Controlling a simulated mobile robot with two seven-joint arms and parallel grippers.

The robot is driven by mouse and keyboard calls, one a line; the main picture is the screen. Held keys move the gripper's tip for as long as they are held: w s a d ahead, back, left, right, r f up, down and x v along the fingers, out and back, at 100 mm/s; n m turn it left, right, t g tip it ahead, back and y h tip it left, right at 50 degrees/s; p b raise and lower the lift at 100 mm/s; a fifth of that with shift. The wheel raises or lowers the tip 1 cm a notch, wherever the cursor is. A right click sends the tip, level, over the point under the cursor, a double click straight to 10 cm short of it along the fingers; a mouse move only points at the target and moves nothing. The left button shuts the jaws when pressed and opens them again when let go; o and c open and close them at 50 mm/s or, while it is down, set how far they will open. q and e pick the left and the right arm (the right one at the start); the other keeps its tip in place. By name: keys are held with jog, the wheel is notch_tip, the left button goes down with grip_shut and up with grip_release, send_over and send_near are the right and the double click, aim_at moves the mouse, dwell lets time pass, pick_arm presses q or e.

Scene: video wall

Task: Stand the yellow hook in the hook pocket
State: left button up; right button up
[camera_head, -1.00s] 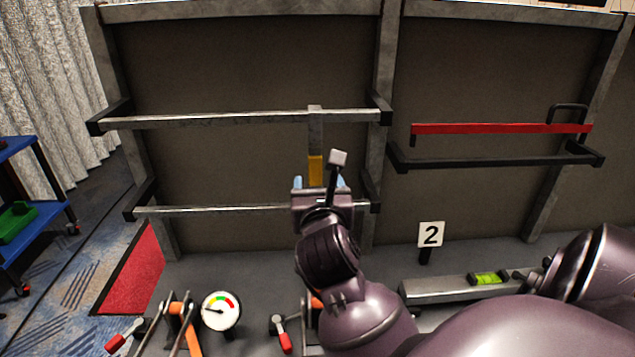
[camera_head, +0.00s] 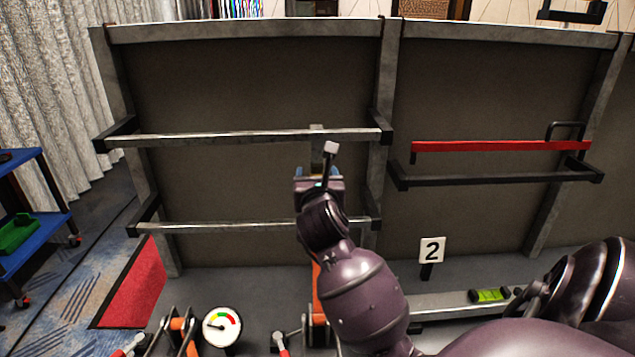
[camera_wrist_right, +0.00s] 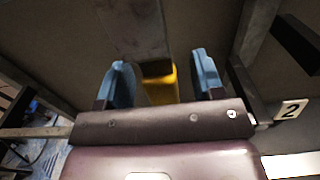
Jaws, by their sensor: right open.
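The yellow hook shows in the right wrist view as a yellow block (camera_wrist_right: 158,84) at the lower end of a flat grey strip (camera_wrist_right: 135,28). In the head view the grey strip (camera_head: 316,149) hangs at the upper rail, and its yellow end is hidden behind my gripper. My right gripper (camera_head: 319,173) is below the upper rail. Its two blue fingers (camera_wrist_right: 158,80) are open on either side of the yellow part, with gaps to both. I cannot make out the hook pocket. My left gripper is not in view.
The upper rail (camera_head: 220,138) and lower rail (camera_head: 200,226) cross the left bay. A red bar (camera_head: 480,146) lies above a black rail in the right bay. A dial gauge (camera_head: 222,326), clamps and a number 2 sign (camera_head: 431,250) are below.

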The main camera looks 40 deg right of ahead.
aim_at(317, 166)
jog(key=c, duration=1.1)
jog(key=shift+o, duration=1.4)
jog(key=shift+c, duration=0.7)
jog(key=shift+r+p, duration=0.75)
jog(key=shift+p, duration=0.15)
jog(key=shift+r+p, duration=0.55)
jog(key=shift+p, duration=0.15)
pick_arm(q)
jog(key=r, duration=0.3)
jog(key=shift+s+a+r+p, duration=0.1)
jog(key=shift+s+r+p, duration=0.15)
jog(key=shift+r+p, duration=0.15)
pick_arm(e)
jog(key=shift+r, duration=0.3)
